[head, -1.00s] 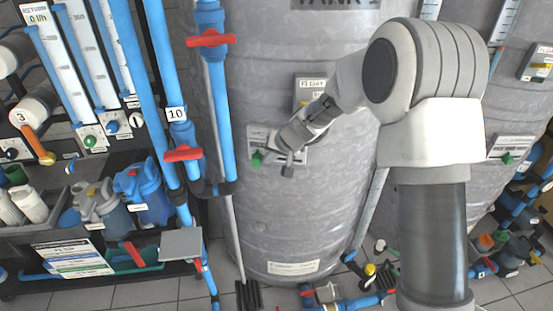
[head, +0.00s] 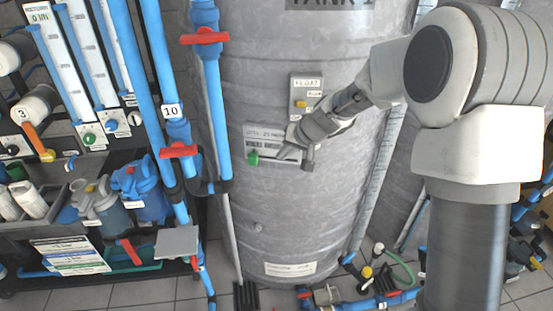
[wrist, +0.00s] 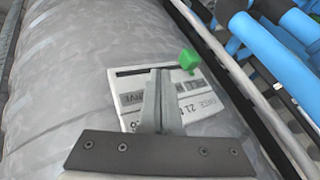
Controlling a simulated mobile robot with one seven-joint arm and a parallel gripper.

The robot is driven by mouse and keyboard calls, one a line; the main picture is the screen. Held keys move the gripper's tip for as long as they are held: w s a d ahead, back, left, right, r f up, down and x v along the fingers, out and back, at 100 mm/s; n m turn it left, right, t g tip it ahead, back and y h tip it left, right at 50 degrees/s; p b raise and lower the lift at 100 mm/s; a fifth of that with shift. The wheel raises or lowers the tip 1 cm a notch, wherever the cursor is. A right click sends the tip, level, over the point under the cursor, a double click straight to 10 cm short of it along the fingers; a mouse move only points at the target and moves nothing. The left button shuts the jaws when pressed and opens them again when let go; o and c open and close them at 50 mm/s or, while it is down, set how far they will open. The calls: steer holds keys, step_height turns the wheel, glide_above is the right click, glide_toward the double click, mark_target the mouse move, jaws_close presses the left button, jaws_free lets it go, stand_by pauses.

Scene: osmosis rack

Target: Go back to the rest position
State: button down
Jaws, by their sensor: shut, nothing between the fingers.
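My gripper (head: 293,156) is in front of the grey tank (head: 275,220), at the right part of a white label panel (head: 262,138) with a green knob (head: 253,158). In the wrist view my gripper (wrist: 160,75) has its fingers together with nothing between them. They overlap the panel (wrist: 200,98) in that view, and the green knob (wrist: 189,60) is just right of the fingertips. I cannot tell whether the fingers touch the panel.
Blue pipes with red valve handles (head: 205,38) stand left of the tank. A rack with flow gauges (head: 50,65) and blue filter housings (head: 138,190) is further left. A FLOAT box (head: 306,92) sits above the panel. Pipes and a green hose (head: 400,266) lie low at the right.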

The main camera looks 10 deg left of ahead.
steer(key=s+a+p+v, duration=0.1)
steer(key=s+p+v, duration=0.1)
steer(key=v, duration=1.3)
steer(key=s+d+r+h+p, duration=0.2)
steer(key=s+d+r, duration=0.2)
steer(key=s+d, duration=0.3)
steer(key=s+d+r+h+p, duration=0.3)
steer(key=s+d, duration=0.4)
steer(key=s, duration=1)
steer(key=shift+s+r+t, duration=0.3)
steer(key=shift+r, duration=0.45)
steer(key=shift+a, duration=0.1)
